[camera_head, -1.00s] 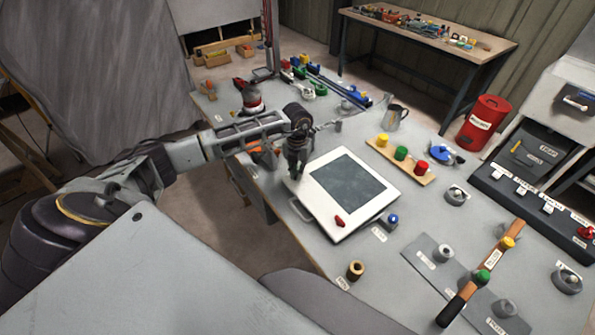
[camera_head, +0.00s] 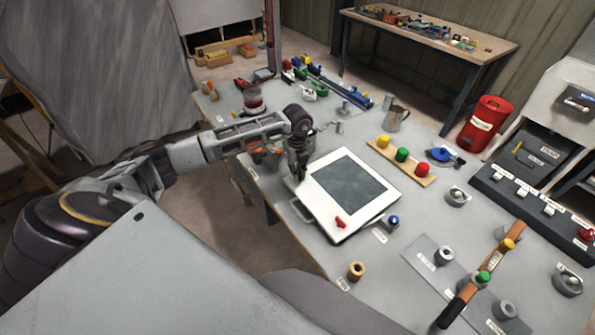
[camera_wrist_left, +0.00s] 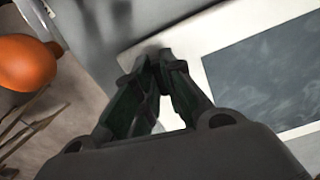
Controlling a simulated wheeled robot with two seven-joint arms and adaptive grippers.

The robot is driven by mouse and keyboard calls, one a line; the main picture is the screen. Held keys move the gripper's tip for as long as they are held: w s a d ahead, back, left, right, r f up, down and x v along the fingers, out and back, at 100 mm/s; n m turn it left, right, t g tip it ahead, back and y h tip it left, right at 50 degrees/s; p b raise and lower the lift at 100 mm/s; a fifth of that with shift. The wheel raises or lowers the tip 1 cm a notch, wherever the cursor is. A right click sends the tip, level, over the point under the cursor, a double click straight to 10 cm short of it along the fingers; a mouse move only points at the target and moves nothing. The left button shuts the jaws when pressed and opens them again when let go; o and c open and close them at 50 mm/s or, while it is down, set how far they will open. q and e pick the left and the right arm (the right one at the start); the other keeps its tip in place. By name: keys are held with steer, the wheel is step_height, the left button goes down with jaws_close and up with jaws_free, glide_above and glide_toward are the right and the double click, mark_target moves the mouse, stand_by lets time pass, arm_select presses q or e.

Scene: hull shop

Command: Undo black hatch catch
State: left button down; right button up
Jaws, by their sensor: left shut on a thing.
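The hatch is a white-framed panel (camera_head: 384,205) with a dark window (camera_head: 350,185), flat on the grey bench. It also shows in the left wrist view (camera_wrist_left: 215,45). A red catch (camera_head: 340,222) sits on its near edge. My left gripper (camera_head: 301,180) points down at the hatch's far-left corner. In the left wrist view its fingertips (camera_wrist_left: 160,62) are together over the frame's edge, shut on a small dark piece, taken as the black catch, which the fingers almost wholly hide. I cannot tell how the catch is turned. My right gripper is not in view.
A blue knob (camera_head: 393,221) stands by the hatch's right corner. An orange thing (camera_wrist_left: 25,62) is left of the gripper. The bench front near the brass ring (camera_head: 356,271) is fairly clear.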

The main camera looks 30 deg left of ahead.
arm_select(q)
steer(key=shift+n, duration=0.9)
steer(key=c, duration=1.5)
jaws_free()
steer(key=shift+r, duration=6.05)
steer(key=shift+f, duration=0.1)
